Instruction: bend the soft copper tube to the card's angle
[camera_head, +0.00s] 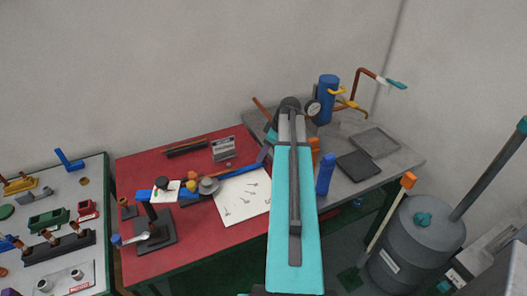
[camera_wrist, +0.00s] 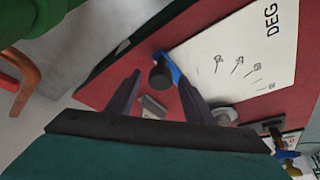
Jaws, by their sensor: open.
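A white card (camera_head: 243,197) with small angle drawings lies on the red mat (camera_head: 192,241). In the wrist view the card (camera_wrist: 232,62) shows the letters DEG. A bender-like tool with a grey round head (camera_head: 208,186) and blue arms lies left of the card. I cannot make out a copper tube in it. My gripper (camera_wrist: 159,79) is open above the mat. A dark round knob on a blue bar (camera_wrist: 174,68) appears between its fingertips, with no visible grip on it.
A copper-coloured rod (camera_head: 186,140) lies at the mat's back edge, near a grey box (camera_head: 223,149). A black stand (camera_head: 155,232) is at front left. A blue cylinder (camera_head: 325,174) stands right of my arm. A grey tank (camera_head: 417,245) is at right.

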